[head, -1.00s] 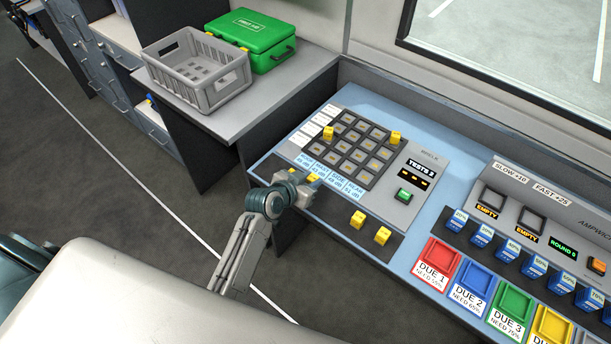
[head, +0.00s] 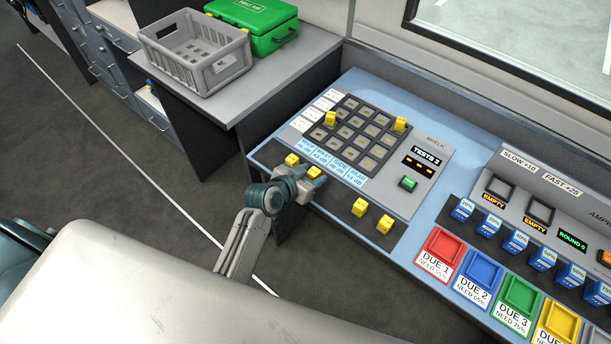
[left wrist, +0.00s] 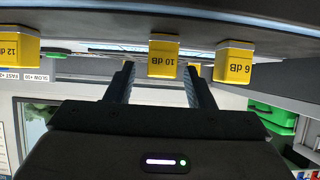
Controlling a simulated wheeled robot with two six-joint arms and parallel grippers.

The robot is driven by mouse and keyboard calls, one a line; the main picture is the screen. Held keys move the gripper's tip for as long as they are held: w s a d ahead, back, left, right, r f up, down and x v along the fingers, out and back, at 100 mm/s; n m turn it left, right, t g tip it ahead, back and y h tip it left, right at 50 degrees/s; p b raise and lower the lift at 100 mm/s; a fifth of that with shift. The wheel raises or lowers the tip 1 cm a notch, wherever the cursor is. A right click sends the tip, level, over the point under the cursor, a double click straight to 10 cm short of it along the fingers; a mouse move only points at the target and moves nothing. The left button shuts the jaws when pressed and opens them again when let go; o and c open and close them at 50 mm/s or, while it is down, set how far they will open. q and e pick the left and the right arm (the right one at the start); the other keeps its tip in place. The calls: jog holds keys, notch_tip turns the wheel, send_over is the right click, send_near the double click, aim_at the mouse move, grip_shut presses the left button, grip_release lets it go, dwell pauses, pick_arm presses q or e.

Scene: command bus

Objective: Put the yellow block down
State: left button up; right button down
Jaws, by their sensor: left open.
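A yellow block marked 10 dB (left wrist: 163,60) stands at the front edge of the blue console; in the head view this block (head: 314,172) is just beyond my left gripper (head: 309,186). The gripper is open. In the left wrist view its two fingers (left wrist: 161,84) are apart, with the 10 dB block showing between and beyond their tips. I cannot tell whether either finger touches it. Other yellow blocks flank it: one marked 6 dB (left wrist: 235,64) and one marked 12 dB (left wrist: 20,46). My right gripper is out of view.
The grey key grid panel (head: 405,155) holds two yellow blocks, one at its upper left (head: 330,119) and one at its upper right (head: 400,124). Coloured DUE trays (head: 440,254) lie right. A grey crate (head: 205,72) and green case (head: 270,38) stand behind.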

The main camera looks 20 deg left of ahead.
pick_arm(q)
jog(key=shift+s+a+r, duration=0.1)
jog(key=shift+s+a, duration=0.05)
jog(key=shift+s, duration=0.15)
jog(key=b+v, duration=0.2)
jog(key=v, duration=0.9)
jog(key=s+a+f+n+g+y, duration=0.1)
jog(key=s+a+f+g, duration=0.15)
jog(key=f, duration=0.85)
jog(key=s+a+f+n+g+y, duration=0.1)
jog(key=s+a+f, duration=0.15)
jog(key=f, duration=0.85)
jog(key=s+a+f+n+g+y, duration=0.1)
jog(key=s+f, duration=0.2)
jog(key=f, duration=0.7)
jog(key=s+a+f+g, duration=0.1)
jog(key=s+f+g, duration=0.1)
jog(key=s+f, duration=0.5)
jog(key=s+a+f+g+y, duration=0.1)
jog(key=s+a+f, duration=0.1)
jog(key=s+f, duration=0.5)
jog(key=s+a+f+g+y, duration=0.1)
jog(key=s+f, duration=0.6)
jog(key=s, duration=0.9)
jog(key=shift+s+a+f+n+g, duration=0.3)
jog(key=shift+s+a+f+g, duration=0.1)
jog(key=shift+g, duration=0.45)
jog(key=shift+w, duration=0.1)
